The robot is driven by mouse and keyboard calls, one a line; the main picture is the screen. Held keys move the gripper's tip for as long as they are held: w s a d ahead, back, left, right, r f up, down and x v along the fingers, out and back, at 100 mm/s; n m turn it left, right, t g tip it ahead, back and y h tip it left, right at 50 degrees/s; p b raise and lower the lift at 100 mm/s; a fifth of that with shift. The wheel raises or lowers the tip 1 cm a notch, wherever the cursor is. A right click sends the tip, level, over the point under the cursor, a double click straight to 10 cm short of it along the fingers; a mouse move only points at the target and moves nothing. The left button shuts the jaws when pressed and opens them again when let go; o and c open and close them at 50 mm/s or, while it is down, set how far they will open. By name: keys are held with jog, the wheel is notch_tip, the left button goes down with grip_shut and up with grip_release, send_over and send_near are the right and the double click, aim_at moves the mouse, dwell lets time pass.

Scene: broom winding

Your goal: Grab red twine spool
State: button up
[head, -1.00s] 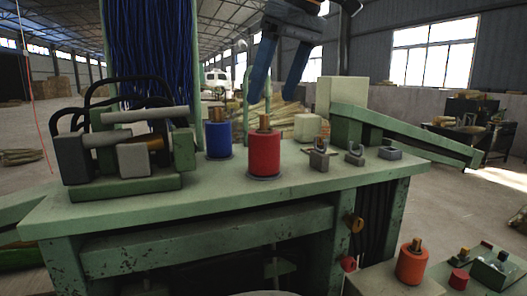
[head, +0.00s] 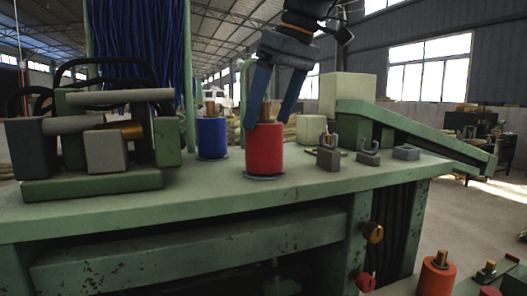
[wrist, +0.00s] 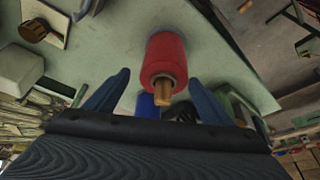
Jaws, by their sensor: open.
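The red twine spool (head: 265,150) stands upright on the green bench, with a wooden core rising from its top. It also shows in the wrist view (wrist: 166,55), beyond the fingertips and between their lines. My gripper (head: 268,122) is open above the spool in the head view. Its two blue fingers hang down, the left tip by the spool's upper left edge and the right tip near its upper right. In the wrist view my gripper (wrist: 162,80) has its fingers spread wide with nothing held. I cannot tell whether a finger touches the spool.
A blue spool (head: 212,137) stands left of the red one. Small grey metal fittings (head: 328,155) sit to its right. A winding machine (head: 95,150) fills the bench's left side. An orange spool (head: 437,272) is low at the right. The bench front (head: 230,190) is clear.

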aim_at(259, 140)
jog(key=shift+s+p+x, duration=0.15)
jog(key=shift+p+x, duration=0.25)
jog(key=shift+x, duration=1.3)
jog(key=shift+s+p+x, duration=0.1)
jog(key=shift+p+x, duration=0.3)
jog(key=shift+x, duration=1.25)
jog(key=shift+a, duration=0.2)
jog(key=shift+c, duration=0.2)
jog(key=c, duration=1.1)
jog(key=shift+c, duration=0.8)
jog(key=shift+r, duration=0.15)
